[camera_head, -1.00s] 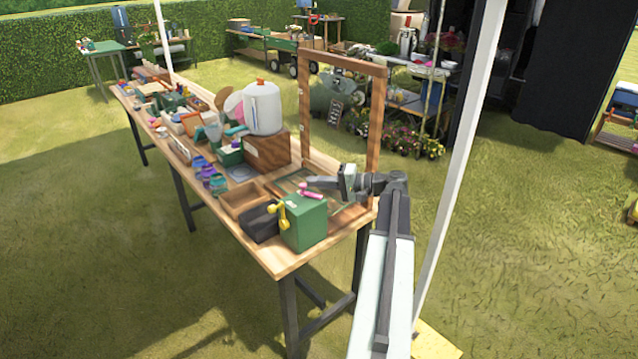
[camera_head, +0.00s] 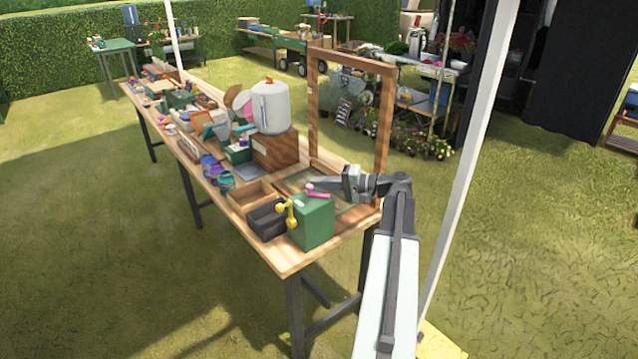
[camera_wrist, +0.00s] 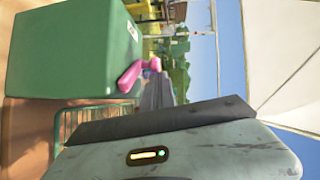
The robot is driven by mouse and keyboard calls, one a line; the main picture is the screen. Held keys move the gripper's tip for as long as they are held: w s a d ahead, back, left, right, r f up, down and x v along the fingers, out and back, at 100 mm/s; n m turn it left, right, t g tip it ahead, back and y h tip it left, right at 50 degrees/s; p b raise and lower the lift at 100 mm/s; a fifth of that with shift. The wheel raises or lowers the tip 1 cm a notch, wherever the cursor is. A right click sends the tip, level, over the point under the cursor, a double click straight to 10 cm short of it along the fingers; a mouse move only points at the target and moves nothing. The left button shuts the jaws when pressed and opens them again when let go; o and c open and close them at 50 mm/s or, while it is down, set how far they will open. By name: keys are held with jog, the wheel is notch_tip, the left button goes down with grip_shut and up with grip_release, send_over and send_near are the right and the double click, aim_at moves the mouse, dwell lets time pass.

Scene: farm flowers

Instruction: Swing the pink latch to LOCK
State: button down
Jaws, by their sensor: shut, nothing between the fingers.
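The pink latch (camera_head: 319,191) is mounted on top of a green box (camera_head: 312,224) at the near end of the workbench. A yellow handle (camera_head: 291,216) is on the box's left side. My gripper (camera_head: 316,182) reaches in from the right, its shut fingers just above or behind the latch. In the wrist view the pink latch (camera_wrist: 138,74) sticks out from the green box (camera_wrist: 70,55) beside my fingers (camera_wrist: 157,90). I cannot tell whether they touch. A small label (camera_wrist: 132,31) shows on the box; its writing is unreadable.
A dark bin (camera_head: 267,220) and an open wooden tray (camera_head: 252,196) stand left of the box. A tall wooden frame (camera_head: 388,125) rises behind my gripper. A wooden block with a white jug (camera_head: 270,108) stands farther back. A white pole (camera_head: 470,140) is to the right.

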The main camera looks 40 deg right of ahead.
dwell(0.8)
jog(key=s+d+r+p, duration=0.2)
jog(key=s+d, duration=0.3)
jog(key=d, duration=0.6)
jog(key=shift+s+d, duration=0.35)
jog(key=shift+r, duration=0.1)
